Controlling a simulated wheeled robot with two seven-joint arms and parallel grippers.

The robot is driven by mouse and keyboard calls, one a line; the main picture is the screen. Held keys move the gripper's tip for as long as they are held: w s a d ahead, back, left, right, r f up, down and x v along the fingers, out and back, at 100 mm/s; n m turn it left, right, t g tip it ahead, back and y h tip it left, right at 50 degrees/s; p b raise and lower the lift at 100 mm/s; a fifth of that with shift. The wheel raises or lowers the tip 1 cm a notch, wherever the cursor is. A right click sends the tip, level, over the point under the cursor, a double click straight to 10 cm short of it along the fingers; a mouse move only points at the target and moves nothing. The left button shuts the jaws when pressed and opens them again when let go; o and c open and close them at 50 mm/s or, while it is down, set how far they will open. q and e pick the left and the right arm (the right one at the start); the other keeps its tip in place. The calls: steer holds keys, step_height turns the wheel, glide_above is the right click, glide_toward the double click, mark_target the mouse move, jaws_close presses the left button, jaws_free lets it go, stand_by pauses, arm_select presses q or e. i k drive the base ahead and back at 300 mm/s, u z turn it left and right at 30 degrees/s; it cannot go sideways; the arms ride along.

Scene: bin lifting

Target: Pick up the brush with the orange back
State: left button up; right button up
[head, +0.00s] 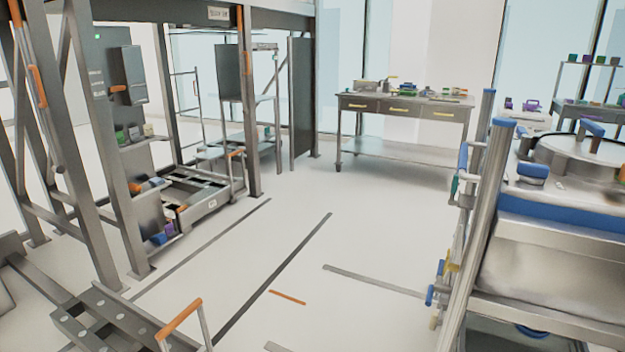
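I cannot make out a brush with an orange back for certain. Several small items lie on the steel workbench (404,104) at the back, too small to identify. A flat orange strip (288,297) lies on the floor, and I cannot tell whether it is more than a floor marking. Neither of my grippers is in view.
A steel frame (105,150) with a low bin platform (197,195) stands at left. An orange-topped rail (180,320) rises at the bottom left. A steel station with a blue edge (560,218) fills the right.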

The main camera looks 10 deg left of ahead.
mark_target(134, 189)
steer(key=u, duration=0.15)
steer(key=i, duration=2.9)
steer(key=u, duration=0.9)
steer(key=i, duration=3.1)
steer(key=u, duration=1.3)
steer(key=i, duration=1.15)
steer(key=u, duration=0.25)
